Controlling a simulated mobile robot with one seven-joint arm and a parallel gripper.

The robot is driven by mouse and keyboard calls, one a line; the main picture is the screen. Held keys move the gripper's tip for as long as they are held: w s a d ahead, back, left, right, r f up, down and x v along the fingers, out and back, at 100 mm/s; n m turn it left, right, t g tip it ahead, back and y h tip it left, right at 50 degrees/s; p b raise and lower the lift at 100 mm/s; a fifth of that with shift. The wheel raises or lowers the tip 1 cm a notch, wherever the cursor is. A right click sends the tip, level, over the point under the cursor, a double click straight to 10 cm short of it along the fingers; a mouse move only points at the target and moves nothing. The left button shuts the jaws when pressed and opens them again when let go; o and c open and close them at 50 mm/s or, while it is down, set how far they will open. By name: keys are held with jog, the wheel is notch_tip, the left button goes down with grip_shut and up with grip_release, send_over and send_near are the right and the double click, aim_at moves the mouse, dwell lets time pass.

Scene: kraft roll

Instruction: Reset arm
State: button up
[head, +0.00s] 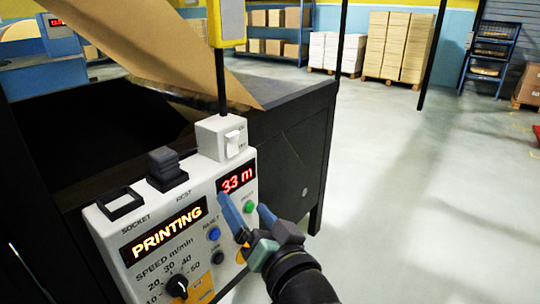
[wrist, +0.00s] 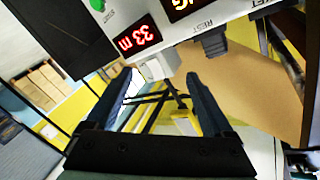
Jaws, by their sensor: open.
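My gripper (head: 249,213) is in front of the right part of the control panel in the head view, its blue fingers apart and empty. In the wrist view my gripper (wrist: 170,82) shows both fingers spread, with the panel beyond them. The control panel (head: 185,210) is light grey, with a lit "PRINTING" display (head: 163,231) and a red "33 m" display (head: 237,179). A blue button (head: 213,234), a green button (head: 249,207) and a black speed dial (head: 177,286) are on its face. I cannot tell whether a finger touches the panel.
A white switch box (head: 222,138) and a black block (head: 167,170) stand on the panel's top, beside an empty square socket (head: 120,203). A brown paper web (head: 150,45) rises behind. Open floor (head: 420,190) lies to the right, with stacked pallets (head: 398,48) at the back.

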notch_tip(320, 180, up, 14)
jog(key=s+d+n+t+h, duration=0.1)
jog(key=s+n+t+h, duration=0.1)
jog(key=t, duration=0.2)
jog(key=s+d+r+t+h+p, duration=0.1)
jog(key=s+r+t+h, duration=0.25)
jog(key=s+r, duration=0.55)
jog(key=s+d+r+t+h+p, duration=0.15)
jog(key=s+r+t, duration=0.3)
jog(key=r, duration=0.75)
notch_tip(320, 180, up, 20)
jog(key=p, duration=1.9)
jog(key=shift+w+f+h, duration=0.15)
jog(key=shift+w+h, duration=0.15)
jog(key=shift+h, duration=0.1)
